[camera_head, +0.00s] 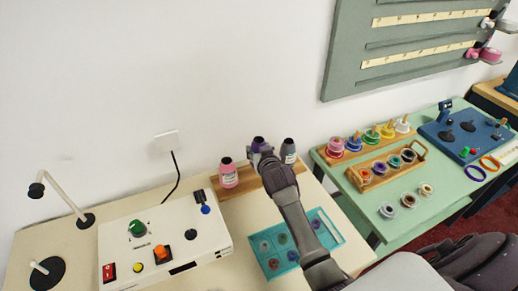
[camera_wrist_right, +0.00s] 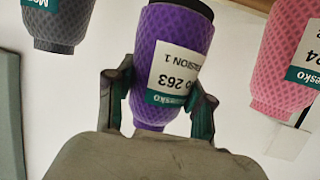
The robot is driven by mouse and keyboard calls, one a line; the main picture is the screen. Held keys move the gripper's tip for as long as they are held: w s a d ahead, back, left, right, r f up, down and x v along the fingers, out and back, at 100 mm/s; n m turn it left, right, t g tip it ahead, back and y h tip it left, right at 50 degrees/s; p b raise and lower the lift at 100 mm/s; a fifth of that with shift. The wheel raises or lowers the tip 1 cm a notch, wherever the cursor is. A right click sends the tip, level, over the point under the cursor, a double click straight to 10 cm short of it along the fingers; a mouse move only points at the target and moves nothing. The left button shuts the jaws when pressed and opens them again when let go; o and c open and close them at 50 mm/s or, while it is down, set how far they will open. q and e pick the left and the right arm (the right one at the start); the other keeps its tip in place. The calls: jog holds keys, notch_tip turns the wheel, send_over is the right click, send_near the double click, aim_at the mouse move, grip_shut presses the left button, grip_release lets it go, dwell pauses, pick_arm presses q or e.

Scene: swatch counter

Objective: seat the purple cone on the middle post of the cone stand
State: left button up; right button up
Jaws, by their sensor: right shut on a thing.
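The purple cone (camera_head: 258,143) has a dark tip and a white label. It shows large in the right wrist view (camera_wrist_right: 176,48), between the two fingers. My right gripper (camera_wrist_right: 160,105) is shut on it; in the head view the right gripper (camera_head: 263,157) partly hides the cone. The wooden cone stand (camera_head: 239,187) holds a pink cone (camera_head: 229,175) to the left and a grey cone (camera_head: 288,151) to the right. The purple cone is between them, its tip somewhat higher in the picture. The middle post and the cone's lower end are hidden. My left gripper is out of view.
A white control box (camera_head: 165,246) stands left of the stand. A teal tray (camera_head: 333,232) with several round pieces lies in front, partly under my right arm. A green table (camera_head: 440,190) with spools stands to the right. The wall is close behind.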

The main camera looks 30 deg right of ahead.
jog(key=shift+f+b, duration=1.3)
jog(key=shift+f, duration=0.85)
jog(key=o, duration=1.3)
jog(key=v, duration=1.2)
